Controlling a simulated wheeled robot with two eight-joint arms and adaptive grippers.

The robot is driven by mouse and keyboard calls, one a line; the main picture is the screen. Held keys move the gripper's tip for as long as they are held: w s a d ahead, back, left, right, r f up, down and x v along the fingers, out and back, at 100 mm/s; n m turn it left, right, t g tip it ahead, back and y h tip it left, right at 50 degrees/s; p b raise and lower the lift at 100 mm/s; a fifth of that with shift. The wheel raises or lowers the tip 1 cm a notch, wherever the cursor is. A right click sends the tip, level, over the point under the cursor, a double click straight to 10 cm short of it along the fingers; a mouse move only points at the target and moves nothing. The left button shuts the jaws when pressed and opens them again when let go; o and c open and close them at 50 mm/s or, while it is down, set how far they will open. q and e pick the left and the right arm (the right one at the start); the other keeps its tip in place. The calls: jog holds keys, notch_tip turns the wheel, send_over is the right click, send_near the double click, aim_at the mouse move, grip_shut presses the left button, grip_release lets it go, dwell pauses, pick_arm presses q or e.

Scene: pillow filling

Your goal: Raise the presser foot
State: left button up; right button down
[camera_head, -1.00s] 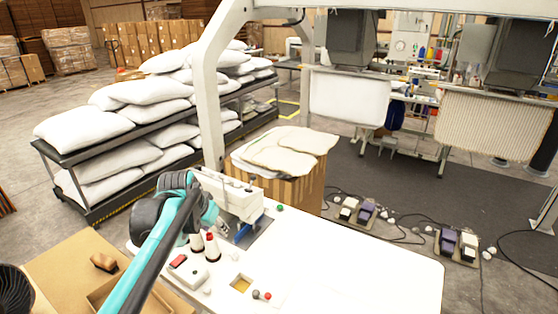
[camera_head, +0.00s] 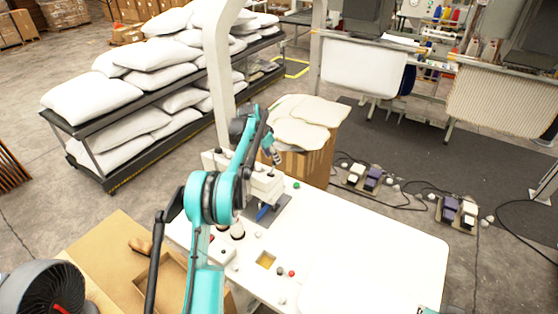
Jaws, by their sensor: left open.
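The white sewing machine (camera_head: 262,187) stands on the white work table (camera_head: 370,250), partly hidden behind my left arm. A blue part (camera_head: 265,212) shows low at its head end, above a dark plate. The presser foot and its lever are too small to make out. My left gripper (camera_head: 272,156) is above the machine head, at its far side, pointing down. It is open and looks empty; I cannot tell whether it touches the machine. My right gripper is not in view; only a small teal piece of my right arm shows at the bottom edge.
A rack of white pillows (camera_head: 92,98) is at the left. Foot pedals (camera_head: 372,179) and cables lie on the floor. The table's right side is clear.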

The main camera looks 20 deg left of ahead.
aim_at(273, 168)
pick_arm(q)
jog(key=x, duration=0.5)
jog(key=shift+a+f, duration=0.1)
jog(key=shift+f, duration=0.05)
grip_shut()
